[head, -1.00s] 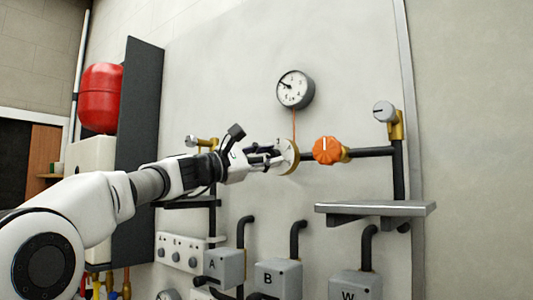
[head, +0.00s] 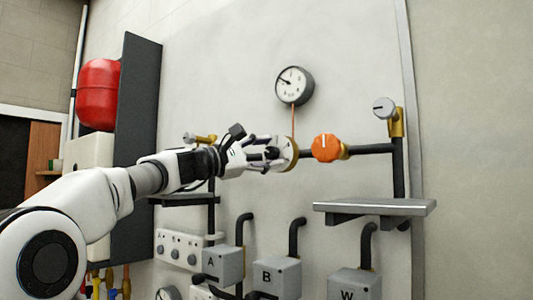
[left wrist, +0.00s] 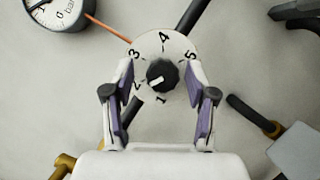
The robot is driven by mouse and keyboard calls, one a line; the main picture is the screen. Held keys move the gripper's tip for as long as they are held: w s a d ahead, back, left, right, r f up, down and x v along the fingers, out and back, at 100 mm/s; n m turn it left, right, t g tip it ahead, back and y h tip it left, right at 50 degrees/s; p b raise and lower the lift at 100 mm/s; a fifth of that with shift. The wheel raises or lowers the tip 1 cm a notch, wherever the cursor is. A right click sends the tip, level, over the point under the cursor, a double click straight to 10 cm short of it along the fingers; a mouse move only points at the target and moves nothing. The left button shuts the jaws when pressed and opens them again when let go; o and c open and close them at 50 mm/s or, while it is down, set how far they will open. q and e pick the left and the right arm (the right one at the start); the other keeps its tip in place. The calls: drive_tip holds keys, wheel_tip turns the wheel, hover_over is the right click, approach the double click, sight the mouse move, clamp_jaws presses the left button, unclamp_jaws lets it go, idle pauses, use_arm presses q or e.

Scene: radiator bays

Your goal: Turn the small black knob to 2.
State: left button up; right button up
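The small black knob (left wrist: 162,74) sits at the middle of a round pale dial (left wrist: 178,44) numbered 1 to 5, in the left wrist view. Its white mark points down and left, between 1 and 2. In the head view the dial (head: 291,153) shows edge-on and the knob is hidden by my gripper. My left gripper (head: 277,154) is in front of the dial. In the left wrist view my left gripper (left wrist: 161,82) is open, with one finger on each side of the knob and visible gaps between. My right gripper is not in view.
An orange valve knob (head: 326,147) is on the pipe just right of the dial. A pressure gauge (head: 294,85) hangs above. A grey shelf (head: 375,207) juts out at lower right. Grey boxes marked A (head: 223,265), B (head: 276,277) and W (head: 354,284) are below.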

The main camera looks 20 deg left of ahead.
use_arm(q)
drive_tip(key=shift+w+f, duration=0.15)
drive_tip(key=v, duration=1.1)
drive_tip(key=shift+s+a, duration=0.2)
drive_tip(key=shift+s, duration=0.05)
drive_tip(key=shift+s+f, duration=0.1)
